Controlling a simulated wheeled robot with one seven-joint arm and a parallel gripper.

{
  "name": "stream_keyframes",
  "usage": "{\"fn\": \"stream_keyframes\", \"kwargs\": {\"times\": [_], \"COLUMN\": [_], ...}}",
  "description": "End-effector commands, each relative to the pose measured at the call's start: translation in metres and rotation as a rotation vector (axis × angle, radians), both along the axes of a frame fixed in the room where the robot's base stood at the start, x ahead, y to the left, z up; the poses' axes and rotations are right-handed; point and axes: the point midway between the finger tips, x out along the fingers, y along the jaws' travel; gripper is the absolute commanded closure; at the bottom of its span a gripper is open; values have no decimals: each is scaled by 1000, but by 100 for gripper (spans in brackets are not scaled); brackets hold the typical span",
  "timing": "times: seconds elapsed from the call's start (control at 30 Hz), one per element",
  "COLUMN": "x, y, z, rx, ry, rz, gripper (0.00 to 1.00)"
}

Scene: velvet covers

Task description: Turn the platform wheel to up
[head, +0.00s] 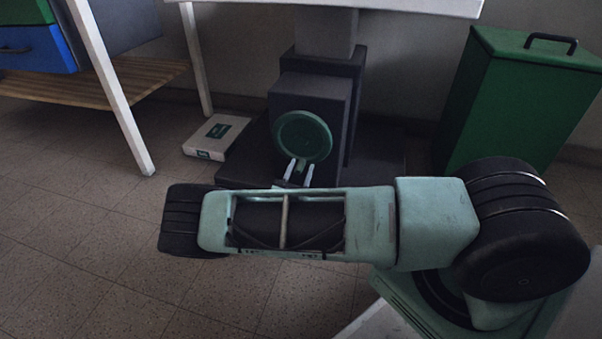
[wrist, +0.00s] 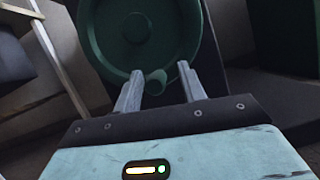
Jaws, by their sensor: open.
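The platform wheel (head: 303,137) is a round dark green disc on the front of a dark grey pedestal (head: 318,90) under a white platform top (head: 400,5). In the wrist view the wheel (wrist: 120,55) fills the upper middle, with a hub and a small green knob (wrist: 156,76) near its lower rim. My gripper (head: 299,166) is at the wheel's lower edge. In the wrist view my gripper (wrist: 158,76) is open, one finger on each side of the knob. I cannot tell whether either finger touches it. My forearm hides the pedestal's lower front.
A tall green bin (head: 515,100) with a black handle stands at the right. A flat pale box (head: 216,136) lies on the floor left of the pedestal. A table with white legs (head: 110,90) and a wooden slat shelf (head: 95,82) stands at the left. Floor at lower left is clear.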

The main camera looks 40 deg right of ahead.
Motion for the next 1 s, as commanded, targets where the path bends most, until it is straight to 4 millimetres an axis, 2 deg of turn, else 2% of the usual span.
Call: {"fn": "stream_keyframes", "kwargs": {"times": [0.37, 0.4, 0.53, 0.57, 1.0], "x": [4, 4, 3, 3, 5], "y": [-6, -6, -6, -6, -4], "z": [3, 3, 3, 3, 2], "rx": [-1, -1, -1, -1, 36], "ry": [-1, -1, 0, 0, -45], "rz": [0, 0, -1, -1, -5], "gripper": [59, 62, 98, 100, 100]}}
